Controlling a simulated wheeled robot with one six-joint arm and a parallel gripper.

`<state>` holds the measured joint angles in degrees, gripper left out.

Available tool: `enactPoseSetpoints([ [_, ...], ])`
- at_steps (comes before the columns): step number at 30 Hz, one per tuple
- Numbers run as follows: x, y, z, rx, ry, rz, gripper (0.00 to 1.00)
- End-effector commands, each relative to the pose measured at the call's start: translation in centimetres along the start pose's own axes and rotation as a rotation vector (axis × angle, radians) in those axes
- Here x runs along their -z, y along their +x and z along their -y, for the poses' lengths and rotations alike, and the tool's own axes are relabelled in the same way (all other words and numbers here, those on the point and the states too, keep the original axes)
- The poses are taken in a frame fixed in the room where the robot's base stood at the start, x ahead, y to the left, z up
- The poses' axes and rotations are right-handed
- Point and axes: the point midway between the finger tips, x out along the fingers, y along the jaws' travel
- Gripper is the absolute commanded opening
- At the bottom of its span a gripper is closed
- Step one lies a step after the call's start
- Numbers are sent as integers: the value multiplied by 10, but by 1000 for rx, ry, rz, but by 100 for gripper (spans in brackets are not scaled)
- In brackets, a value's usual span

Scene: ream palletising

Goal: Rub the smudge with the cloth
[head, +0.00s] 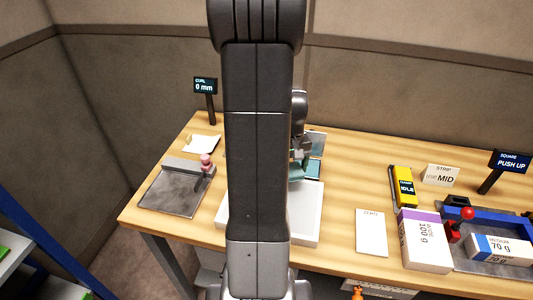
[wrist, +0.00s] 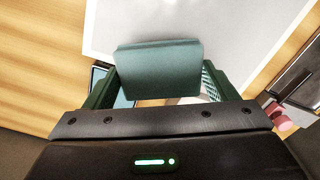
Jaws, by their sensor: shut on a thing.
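My gripper (wrist: 160,88) is shut on a folded teal cloth (wrist: 158,66), which spans between its two dark green fingers in the wrist view. The cloth is in front of a white panel (wrist: 235,30); I cannot tell whether they touch. In the head view my gripper (head: 299,160) is partly hidden behind my arm, above the back part of a white tray-like surface (head: 308,222). No smudge can be made out; my arm and the cloth cover part of the white surface.
A grey plate with a pink-knobbed fixture (head: 172,195) stands left on the wooden table. A white card (head: 371,232), a yellow device (head: 404,187), a ream box (head: 425,240) and a blue-framed fixture (head: 465,220) stand right. Bare wood shows between the card and the white tray.

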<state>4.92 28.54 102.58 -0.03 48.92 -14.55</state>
Motion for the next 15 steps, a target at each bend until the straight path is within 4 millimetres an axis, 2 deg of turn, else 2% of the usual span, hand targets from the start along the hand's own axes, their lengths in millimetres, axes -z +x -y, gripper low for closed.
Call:
enactPoseSetpoints([
  [6,-1,-18,2,0,0,-1,58],
  [15,-1,-21,2,0,1,-1,58],
])
